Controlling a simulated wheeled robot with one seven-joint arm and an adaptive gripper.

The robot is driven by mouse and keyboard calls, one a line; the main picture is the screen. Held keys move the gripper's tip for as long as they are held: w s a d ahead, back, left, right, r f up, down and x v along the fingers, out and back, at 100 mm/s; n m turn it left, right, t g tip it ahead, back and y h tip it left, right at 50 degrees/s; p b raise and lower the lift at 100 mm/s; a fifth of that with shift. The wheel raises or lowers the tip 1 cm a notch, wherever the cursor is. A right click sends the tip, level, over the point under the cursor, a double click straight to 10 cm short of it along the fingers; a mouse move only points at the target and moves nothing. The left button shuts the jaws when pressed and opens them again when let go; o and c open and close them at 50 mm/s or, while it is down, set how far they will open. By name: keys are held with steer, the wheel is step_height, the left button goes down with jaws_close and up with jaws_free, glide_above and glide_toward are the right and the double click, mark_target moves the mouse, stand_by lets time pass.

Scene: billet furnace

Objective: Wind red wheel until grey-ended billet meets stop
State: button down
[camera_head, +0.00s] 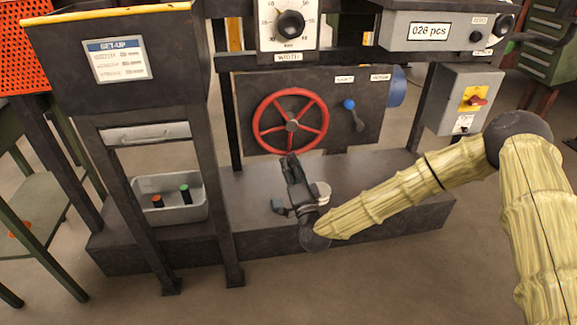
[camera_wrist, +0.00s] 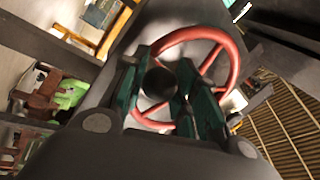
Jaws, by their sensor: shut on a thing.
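My gripper (camera_head: 289,160) is at the wheel's bottom rim, reaching up from below. In the wrist view, the red wheel (camera_wrist: 236,66) fills the space beyond my gripper (camera_wrist: 172,90). The dark green fingers are shut at the wheel, with a dark round part between them. I cannot tell whether that part is a knob or the hub. The exact contact is hidden by the fingers. I see no grey-ended billet and no stop in either view.
A blue-knobbed lever (camera_head: 351,106) is right of the wheel. Above are a dial (camera_head: 289,26) and a counter box (camera_head: 431,31). A switch box (camera_head: 468,98) hangs at right. A grey bin (camera_head: 172,211) stands at left.

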steer(key=shift+s+a+f, duration=0.1)
steer(key=shift+s, duration=0.05)
steer(key=c, duration=1.1)
jaws_free()
steer(key=shift+o, duration=0.2)
steer(key=v, duration=1.1)
steer(key=shift+s, duration=0.4)
